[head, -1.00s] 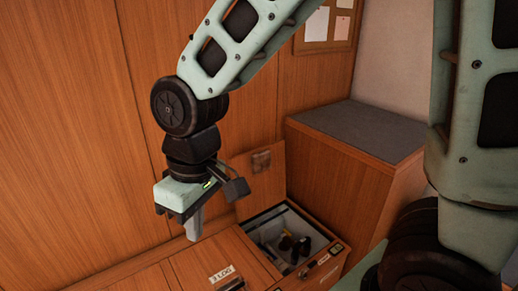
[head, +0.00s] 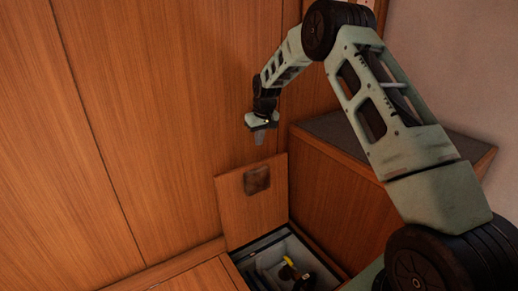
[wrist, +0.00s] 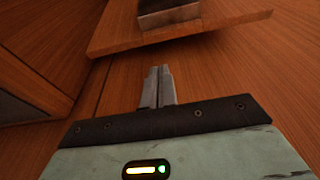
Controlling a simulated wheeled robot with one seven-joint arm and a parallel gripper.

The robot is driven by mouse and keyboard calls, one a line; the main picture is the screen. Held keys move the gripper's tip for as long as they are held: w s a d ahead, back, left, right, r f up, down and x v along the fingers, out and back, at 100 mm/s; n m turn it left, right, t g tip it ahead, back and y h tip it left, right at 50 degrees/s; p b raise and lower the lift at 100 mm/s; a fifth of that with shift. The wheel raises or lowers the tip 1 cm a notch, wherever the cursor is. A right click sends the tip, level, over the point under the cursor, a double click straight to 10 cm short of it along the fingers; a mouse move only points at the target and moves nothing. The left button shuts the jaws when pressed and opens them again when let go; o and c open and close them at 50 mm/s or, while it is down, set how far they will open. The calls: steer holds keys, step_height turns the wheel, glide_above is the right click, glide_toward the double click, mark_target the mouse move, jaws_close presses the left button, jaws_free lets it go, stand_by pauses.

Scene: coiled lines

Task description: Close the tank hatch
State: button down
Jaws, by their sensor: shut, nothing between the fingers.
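The tank hatch (head: 236,205) is a wooden panel with a dark square fitting (head: 257,180). It stands raised at the back of the open tank compartment (head: 262,242), leaning near the wooden wall. My gripper (head: 260,139) is shut and empty, pointing down just above and behind the hatch's top edge as seen from the head. In the wrist view, my gripper's fingers (wrist: 158,86) are together, and the hatch (wrist: 218,30) crosses the top of the picture with its metal fitting (wrist: 170,14). I see a gap between fingertips and hatch in that view.
Inside the compartment lie dark items with a yellow part (head: 289,261). A wooden cabinet with a grey top (head: 340,135) stands to the right. The wooden wall (head: 150,120) is close behind and left. The wooden bench top (head: 200,278) is in front left.

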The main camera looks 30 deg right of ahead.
steer(key=x, duration=0.9)
steer(key=shift+a+f, duration=0.1)
steer(key=shift+f, duration=0.05)
